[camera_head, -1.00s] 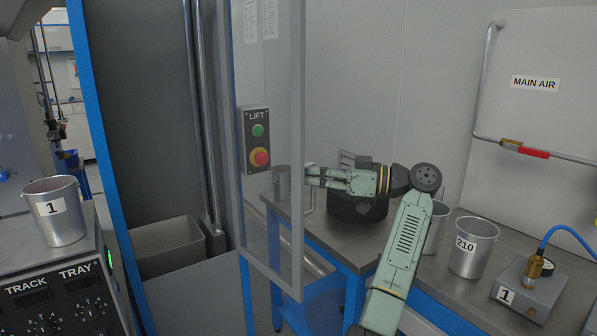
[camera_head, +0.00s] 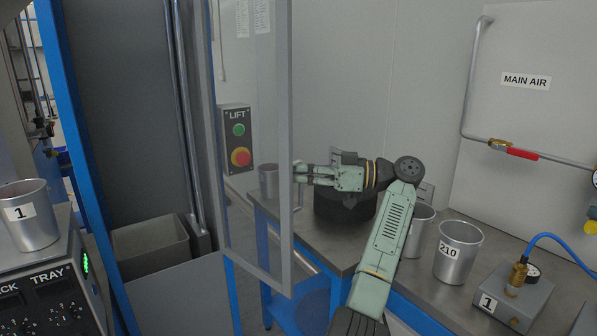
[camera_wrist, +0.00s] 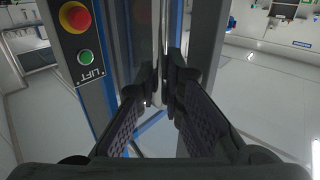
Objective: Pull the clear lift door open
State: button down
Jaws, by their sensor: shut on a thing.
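The clear lift door (camera_head: 250,205) has a grey frame and stands swung out from the lift shaft at left. Its free edge is the grey upright (camera_head: 286,130). My gripper (camera_head: 300,172) is at that free edge, about mid-height, reaching in from the right. In the wrist view, the dark fingers (camera_wrist: 164,76) are closed on a thin upright bar, which seems to be the door's handle; the fingers hide much of it. The grey door upright (camera_wrist: 203,45) shows just right of the fingers there.
The lift control panel (camera_head: 237,138), with green and red buttons, is seen through the door. A bench (camera_head: 395,275) holds a dark round pot (camera_head: 335,208), metal cups including one marked 210 (camera_head: 457,255), and a hose box (camera_head: 512,295). A grey bin (camera_head: 150,245) stands in the shaft.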

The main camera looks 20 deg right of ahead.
jog(key=c, duration=1.7)
grip_release()
jog(key=v, duration=1.2)
